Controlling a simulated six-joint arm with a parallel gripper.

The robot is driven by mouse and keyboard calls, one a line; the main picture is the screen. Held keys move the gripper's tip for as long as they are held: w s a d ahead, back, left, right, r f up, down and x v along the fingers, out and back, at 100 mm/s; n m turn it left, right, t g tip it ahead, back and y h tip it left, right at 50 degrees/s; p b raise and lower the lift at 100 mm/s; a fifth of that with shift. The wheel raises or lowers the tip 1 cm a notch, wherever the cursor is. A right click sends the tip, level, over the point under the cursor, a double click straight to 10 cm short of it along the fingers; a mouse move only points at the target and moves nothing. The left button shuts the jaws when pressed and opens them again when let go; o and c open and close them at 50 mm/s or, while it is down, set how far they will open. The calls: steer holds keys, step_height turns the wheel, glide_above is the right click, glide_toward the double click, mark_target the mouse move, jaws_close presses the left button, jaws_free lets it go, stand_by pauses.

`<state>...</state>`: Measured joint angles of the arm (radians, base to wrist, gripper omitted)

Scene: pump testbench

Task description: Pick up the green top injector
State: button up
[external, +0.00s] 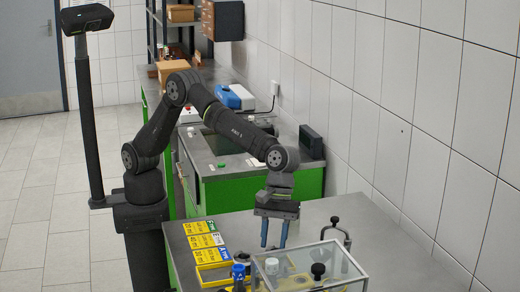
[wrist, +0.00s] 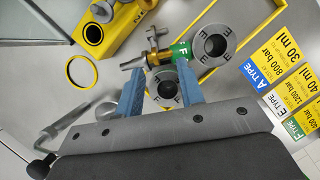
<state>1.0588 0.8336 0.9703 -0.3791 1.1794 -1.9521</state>
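The green-topped injector (wrist: 181,52) shows in the wrist view just beyond my fingertips. It has a green band marked F and a brass and silver body reaching left. It meets or overlaps a grey ring (wrist: 213,43) marked E. My gripper (wrist: 160,78) is open, its two blue fingers apart. A second grey ring (wrist: 167,89), marked F, appears between the fingers; I cannot tell whether they touch it. In the external view my gripper (external: 274,246) points down over the front bench, and I cannot make out the green top there.
A yellow block (wrist: 108,25) with round holes and a yellow ring (wrist: 82,70) lie left in the wrist view. Label cards (wrist: 270,75) lie right. Externally, a clear box (external: 325,262) stands front right, beside a black-handled clamp (external: 336,228). A blue-capped part (external: 238,271) stands nearby.

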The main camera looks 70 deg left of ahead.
steer(key=x, duration=0.5)
steer(key=shift+s+d+f, duration=0.1)
steer(key=shift+s, duration=0.05)
steer(key=shift+c, duration=0.4)
jaws_close()
